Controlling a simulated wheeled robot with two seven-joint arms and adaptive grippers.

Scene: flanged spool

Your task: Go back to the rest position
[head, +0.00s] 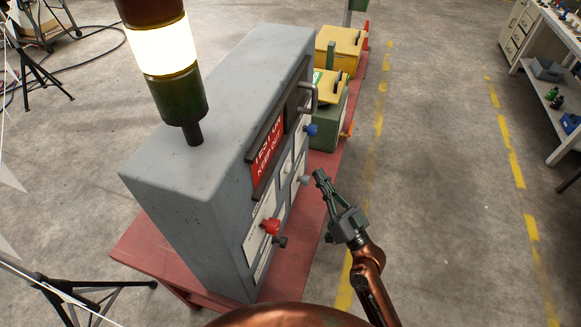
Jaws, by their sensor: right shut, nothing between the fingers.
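My right gripper (321,178) is shut and empty. It is held out in front of the right face of a grey cabinet (215,110), near a small grey knob (304,180), with a gap that I cannot judge exactly. The cabinet face carries a red sign (268,149), a red knob (270,226), a blue knob (311,130) and a grey handle (312,97). My left gripper is not in view. No flanged spool can be made out.
The cabinet stands on a red bench (150,246). A lit signal lamp (163,48) rises from its top. Green and yellow boxes (340,48) stand behind it. Tripods (70,300) are at the left. The floor to the right is clear up to a workbench (545,60).

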